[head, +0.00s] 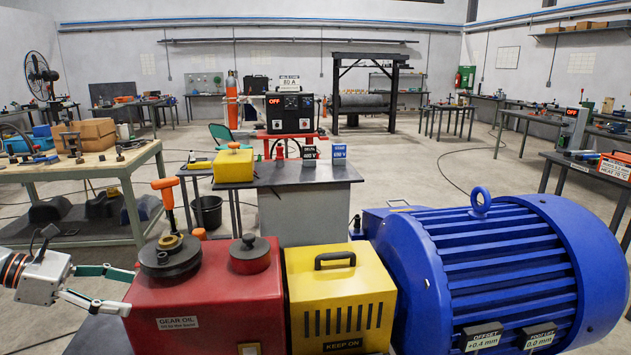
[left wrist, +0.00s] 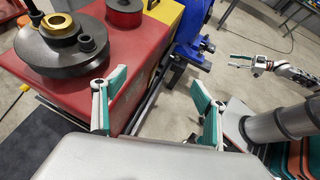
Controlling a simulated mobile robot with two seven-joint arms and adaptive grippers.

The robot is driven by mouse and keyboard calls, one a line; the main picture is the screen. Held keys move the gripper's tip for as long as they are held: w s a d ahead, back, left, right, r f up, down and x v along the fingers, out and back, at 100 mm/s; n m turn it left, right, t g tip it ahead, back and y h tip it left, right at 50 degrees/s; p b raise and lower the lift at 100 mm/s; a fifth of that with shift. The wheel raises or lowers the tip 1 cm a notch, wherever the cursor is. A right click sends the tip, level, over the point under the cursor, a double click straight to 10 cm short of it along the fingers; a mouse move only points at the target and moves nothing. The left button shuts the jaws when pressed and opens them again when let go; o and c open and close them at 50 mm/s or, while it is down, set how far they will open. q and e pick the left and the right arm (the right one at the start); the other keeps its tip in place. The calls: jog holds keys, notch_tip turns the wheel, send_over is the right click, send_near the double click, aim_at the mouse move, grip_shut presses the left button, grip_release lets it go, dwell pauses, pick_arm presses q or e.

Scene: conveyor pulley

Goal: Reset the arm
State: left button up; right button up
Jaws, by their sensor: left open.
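My left gripper (head: 130,291) comes in from the left edge of the head view. Its green-lined fingers are spread apart and empty, beside the left side of the red gear oil box (head: 205,295). In the left wrist view the open fingers (left wrist: 155,112) frame bare floor, with the red box (left wrist: 150,50) just beyond the left finger. My right gripper (left wrist: 240,62) shows small at the right of the left wrist view, its fingers apart with nothing between them. It is not in the head view.
A dark pulley (head: 170,257) sits on the red box. A yellow box (head: 338,290) and a large blue motor (head: 500,265) stand to its right. A bench (head: 300,174) is behind, and a wooden-topped table (head: 90,165) is at left.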

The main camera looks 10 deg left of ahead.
pick_arm(q)
jog(key=s+d+f+n+t+y, duration=0.1)
jog(key=s+d+f+n+t, duration=0.15)
jog(key=f+n, duration=0.55)
jog(key=s+d+f+n+t+y, duration=0.1)
jog(key=s+d+f+n+t, duration=0.15)
jog(key=f+n, duration=0.55)
jog(key=s+d+f+n+t+y, duration=0.15)
jog(key=d+f+n, duration=0.25)
jog(key=f+n, duration=0.4)
jog(key=s+d+f+n+g+y+b, duration=0.1)
jog(key=s+d+f+n+y, duration=0.1)
jog(key=s+d+f+n, duration=0.4)
jog(key=s+d+f+n+g+y, duration=0.1)
jog(key=s+d+f+n+y, duration=0.1)
jog(key=s+d+f+n, duration=0.3)
jog(key=d+f+n, duration=0.3)
jog(key=d+n, duration=0.4)
jog(key=d, duration=0.1)
jog(key=shift+s+f+g+b, duration=0.35)
jog(key=shift+s, duration=0.05)
pick_arm(e)
jog(key=s+f+g, duration=0.1)
jog(key=s+f, duration=0.4)
jog(key=f, duration=0.5)
jog(key=shift+s+m+g, duration=0.25)
jog(key=shift+m+g, duration=0.05)
jog(key=shift+g, duration=0.1)
